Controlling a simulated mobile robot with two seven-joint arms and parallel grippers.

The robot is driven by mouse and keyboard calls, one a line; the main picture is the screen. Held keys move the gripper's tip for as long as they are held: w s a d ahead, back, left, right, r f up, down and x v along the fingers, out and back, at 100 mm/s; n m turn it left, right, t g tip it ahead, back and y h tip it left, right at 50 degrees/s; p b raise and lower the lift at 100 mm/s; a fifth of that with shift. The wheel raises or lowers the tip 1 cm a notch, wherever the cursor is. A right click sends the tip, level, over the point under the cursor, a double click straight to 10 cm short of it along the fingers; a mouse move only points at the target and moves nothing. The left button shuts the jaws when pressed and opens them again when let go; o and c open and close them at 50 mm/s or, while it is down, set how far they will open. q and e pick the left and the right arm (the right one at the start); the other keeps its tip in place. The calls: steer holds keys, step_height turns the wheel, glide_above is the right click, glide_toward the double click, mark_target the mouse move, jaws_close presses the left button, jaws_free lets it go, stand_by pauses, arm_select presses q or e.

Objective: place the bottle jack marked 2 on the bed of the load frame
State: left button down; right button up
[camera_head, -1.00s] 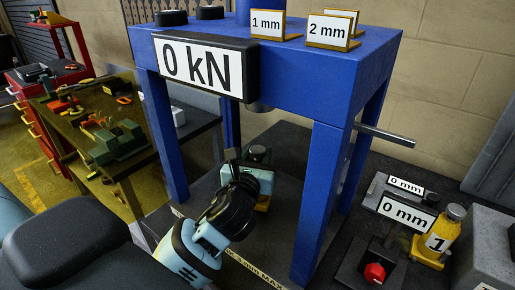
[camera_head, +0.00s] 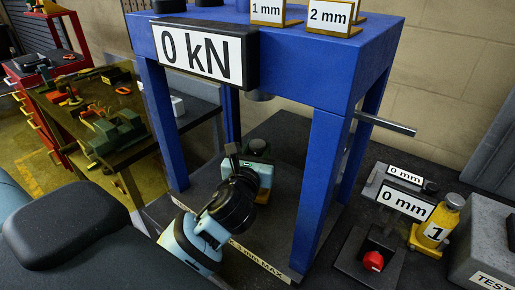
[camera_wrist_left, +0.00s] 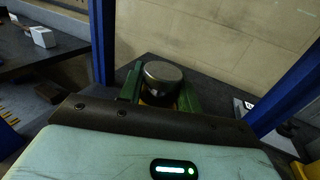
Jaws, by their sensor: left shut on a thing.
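The blue load frame (camera_head: 315,190) stands in the middle of the head view, with its dark bed (camera_head: 275,228) between the posts. My left gripper (camera_head: 252,168) reaches between the posts from the front and is shut on a bottle jack with a yellow base (camera_head: 263,195). In the left wrist view the jack's round dark top (camera_wrist_left: 163,74) shows between green fingers, upright. The jack's number is hidden. I cannot tell whether its base touches the bed. My right gripper is not in view.
A yellow bottle jack marked 1 (camera_head: 439,222) stands to the right, beside a 0 mm display (camera_head: 405,203) and a red knob (camera_head: 374,261). A grey block (camera_head: 485,250) is at the far right. A tool bench (camera_head: 95,115) stands at left. The near right post is close to the gripper.

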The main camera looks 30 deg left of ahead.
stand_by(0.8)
arm_select(q)
steer(key=c, duration=1.3)
jaws_free()
steer(key=o, duration=0.4)
steer(key=shift+s+f, duration=0.1)
steer(key=shift+f, duration=0.55)
steer(key=v, duration=0.7)
steer(key=shift+s+d+r+b, duration=0.15)
steer(key=shift+s+r+b, duration=0.15)
steer(key=shift+s+r, duration=0.1)
